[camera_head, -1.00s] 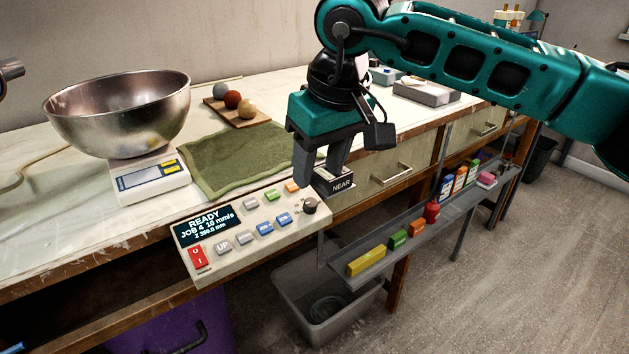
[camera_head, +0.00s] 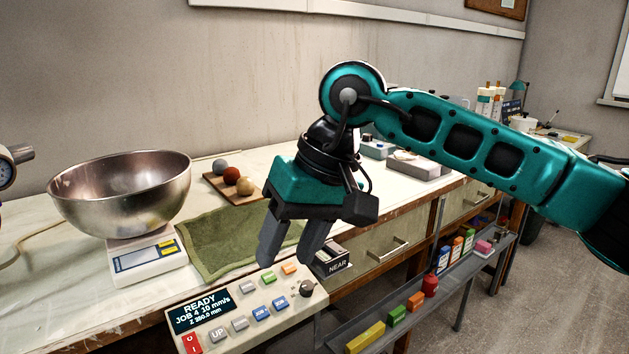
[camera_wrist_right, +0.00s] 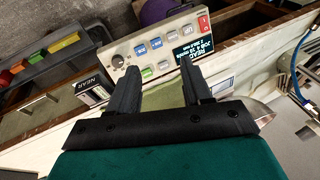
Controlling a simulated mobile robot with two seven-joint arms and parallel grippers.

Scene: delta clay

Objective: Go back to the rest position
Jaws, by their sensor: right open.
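My right gripper (camera_head: 290,245) is open and empty. It hangs pointing down above the upper edge of a control panel (camera_head: 317,305) with coloured buttons, a knob and a display that reads READY. In the right wrist view, the two fingers of my right gripper (camera_wrist_right: 160,85) stand apart with nothing between them, and the panel (camera_wrist_right: 140,62) lies beyond their tips. My left gripper is not in view.
A metal bowl (camera_head: 120,195) stands on a scale (camera_head: 147,262) at the left. A green towel (camera_head: 215,240) and a wooden board (camera_head: 222,186) with three balls lie on the bench. A shelf (camera_head: 400,300) with several small coloured boxes hangs along the front.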

